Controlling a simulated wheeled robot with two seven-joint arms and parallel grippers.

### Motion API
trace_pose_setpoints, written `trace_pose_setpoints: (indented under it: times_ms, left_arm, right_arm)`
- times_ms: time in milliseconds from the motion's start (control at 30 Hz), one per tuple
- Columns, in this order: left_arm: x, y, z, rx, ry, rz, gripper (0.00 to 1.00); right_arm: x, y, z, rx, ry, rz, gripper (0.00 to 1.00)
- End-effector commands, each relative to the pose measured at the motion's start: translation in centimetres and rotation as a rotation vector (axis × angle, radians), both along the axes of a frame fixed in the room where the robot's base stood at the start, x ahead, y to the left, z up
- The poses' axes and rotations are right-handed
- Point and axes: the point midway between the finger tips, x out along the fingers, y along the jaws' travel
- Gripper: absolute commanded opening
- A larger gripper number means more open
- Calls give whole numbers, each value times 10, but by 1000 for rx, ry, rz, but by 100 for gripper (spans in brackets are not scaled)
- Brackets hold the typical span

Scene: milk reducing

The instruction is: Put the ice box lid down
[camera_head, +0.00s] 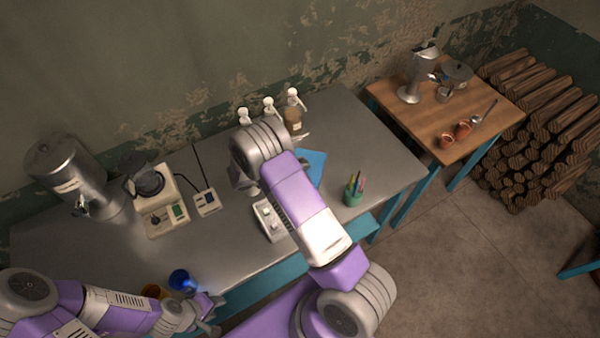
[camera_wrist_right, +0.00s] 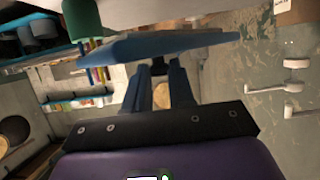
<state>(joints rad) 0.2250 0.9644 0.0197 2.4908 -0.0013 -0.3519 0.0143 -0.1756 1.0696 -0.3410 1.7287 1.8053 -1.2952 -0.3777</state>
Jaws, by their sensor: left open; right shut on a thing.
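The ice box lid appears to be a flat blue slab (camera_head: 313,166) over the back middle of the metal table, partly hidden by my right arm. That gripper is hidden in the head view. I cannot tell whether the lid touches the table. My left gripper (camera_head: 208,314) is open at the table's front edge, near a blue round object (camera_head: 181,279).
The right rear tabletop is clear.

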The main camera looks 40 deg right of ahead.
Motion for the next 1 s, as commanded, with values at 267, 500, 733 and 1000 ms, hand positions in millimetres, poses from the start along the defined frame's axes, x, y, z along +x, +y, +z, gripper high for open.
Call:
trace_pose_setpoints:
  times_ms: [267, 500, 733, 1000]
  left_arm:
    - [0, 0, 0, 0, 0, 0, 43]
    - [0, 0, 0, 0, 0, 0, 43]
    - [0, 0, -4, 0, 0, 0, 43]
    - [0, 0, -7, 0, 0, 0, 43]
  right_arm:
    - [0, 0, -34, -1, 1, 0, 0]
    - [0, 0, -43, 0, -1, 1, 0]
    - [0, 0, -47, 0, -1, 1, 0]
    - [0, 0, -51, 0, -1, 2, 35]
